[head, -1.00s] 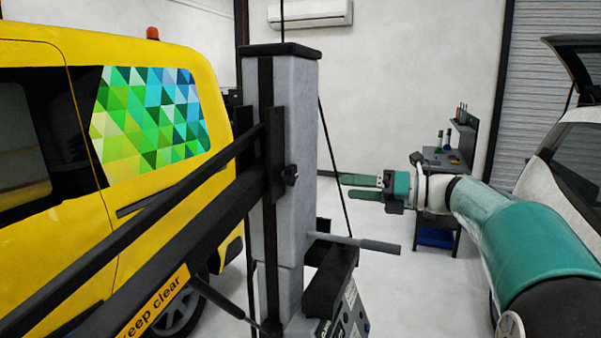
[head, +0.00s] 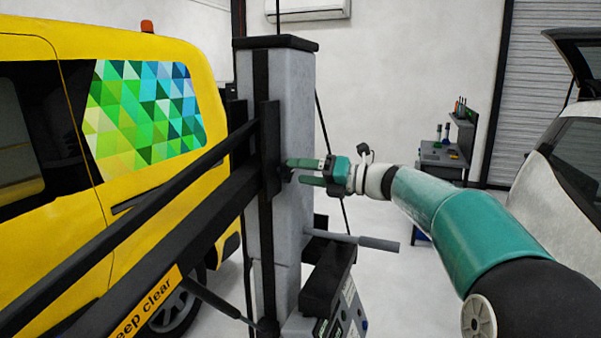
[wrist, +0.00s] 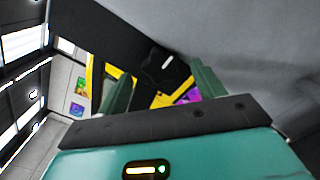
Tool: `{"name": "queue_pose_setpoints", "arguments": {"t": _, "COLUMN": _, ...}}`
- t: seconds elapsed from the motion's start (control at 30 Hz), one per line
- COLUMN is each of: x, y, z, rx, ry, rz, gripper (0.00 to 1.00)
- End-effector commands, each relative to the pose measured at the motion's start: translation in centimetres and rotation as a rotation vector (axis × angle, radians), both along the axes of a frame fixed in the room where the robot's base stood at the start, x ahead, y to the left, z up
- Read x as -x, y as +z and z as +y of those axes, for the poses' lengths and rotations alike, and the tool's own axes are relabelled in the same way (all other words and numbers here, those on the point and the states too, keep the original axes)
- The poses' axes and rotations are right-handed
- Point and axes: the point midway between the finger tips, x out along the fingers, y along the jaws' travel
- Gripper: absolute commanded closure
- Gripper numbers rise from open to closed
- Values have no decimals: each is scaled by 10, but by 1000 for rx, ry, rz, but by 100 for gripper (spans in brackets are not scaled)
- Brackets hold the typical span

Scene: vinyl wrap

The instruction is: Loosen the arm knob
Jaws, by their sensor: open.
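The black arm knob (head: 287,176) is on the side of the black carriage on the grey column (head: 292,110). In the head view it is partly hidden by my fingers. In the wrist view the dark lobed knob (wrist: 160,74), with a pale mark on it, shows between the two green fingers. My gripper (head: 295,171) is open, with its fingertips at the knob, one above and one lower. In the wrist view my gripper (wrist: 161,75) has a finger on each side of the knob. I cannot tell whether either finger touches it.
The black boom (head: 200,215) with a yellow "keep clear" label runs from the carriage to the lower left. A grey-handled lever (head: 370,243) sticks out below my gripper. A yellow van (head: 60,200) stands left, a white car (head: 570,170) right. A workbench (head: 442,155) is behind.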

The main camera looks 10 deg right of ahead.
Motion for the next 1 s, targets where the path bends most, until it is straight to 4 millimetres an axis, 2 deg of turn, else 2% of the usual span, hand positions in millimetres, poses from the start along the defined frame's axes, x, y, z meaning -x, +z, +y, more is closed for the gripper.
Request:
{"name": "queue_pose_setpoints", "arguments": {"t": 0.13, "x": -8, "y": 0, "z": 9, "rx": -1, "ry": 0, "rz": 1, "gripper": 32}}
{"name": "queue_pose_setpoints", "arguments": {"t": 0.4, "x": -9, "y": 0, "z": 10, "rx": -1, "ry": 0, "rz": 1, "gripper": 32}}
{"name": "queue_pose_setpoints", "arguments": {"t": 0.47, "x": -9, "y": 0, "z": 10, "rx": -1, "ry": 0, "rz": 1, "gripper": 42}}
{"name": "queue_pose_setpoints", "arguments": {"t": 0.63, "x": -9, "y": 0, "z": 10, "rx": -1, "ry": 0, "rz": 1, "gripper": 75}}
{"name": "queue_pose_setpoints", "arguments": {"t": 1.0, "x": -9, "y": 0, "z": 10, "rx": 22, "ry": 0, "rz": -30, "gripper": 76}}
